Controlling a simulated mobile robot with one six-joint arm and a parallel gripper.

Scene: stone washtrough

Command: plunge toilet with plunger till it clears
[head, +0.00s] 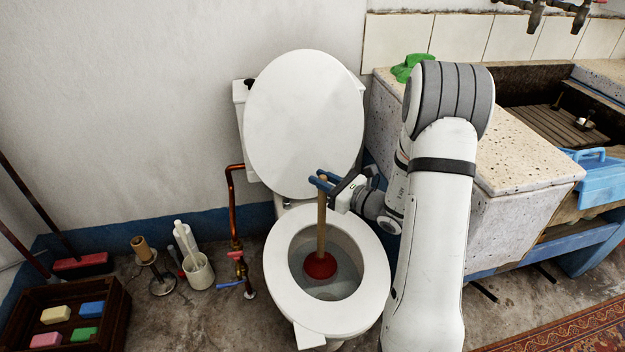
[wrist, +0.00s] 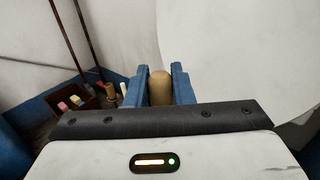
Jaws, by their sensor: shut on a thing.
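The white toilet (head: 277,267) stands against the wall with its lid (head: 305,120) raised. Its bowl is open. The plunger's red rubber cup (head: 320,265) is down inside the bowl; whether it seals on the drain cannot be told. Its wooden handle (head: 321,222) stands nearly upright. My gripper (head: 322,182) is shut on the top part of the handle, above the bowl. In the wrist view the rounded handle end (wrist: 160,86) sits between the two blue fingers.
A copper pipe (head: 232,200) runs left of the toilet. A brush holder (head: 198,270), paper-roll stand (head: 152,268) and dark crate of soaps (head: 112,300) stand further left.

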